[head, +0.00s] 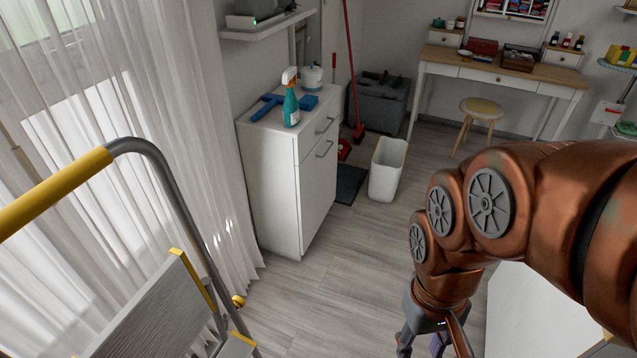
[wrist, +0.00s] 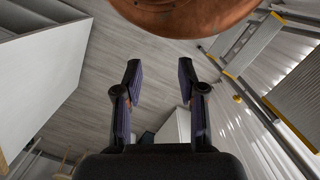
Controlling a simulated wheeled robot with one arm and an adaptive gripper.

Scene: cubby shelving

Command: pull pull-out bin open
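The white cabinet (head: 272,190) stands against the curtain side, with a drawer at the top and a taller front panel (head: 318,195) below, which looks like the pull-out bin. My gripper (head: 432,345) is at the bottom of the head view, low, right of and nearer than the cabinet, touching nothing. A pale box shape low in that view is probably the cabinet (wrist: 178,126).
A yellow-railed step ladder (head: 165,300) stands at front left. A white open bin (head: 388,170) stands on the floor beyond the cabinet. A spray bottle (head: 291,105) is on the cabinet top. White furniture (head: 540,315) is at lower right. The floor before the cabinet is clear.

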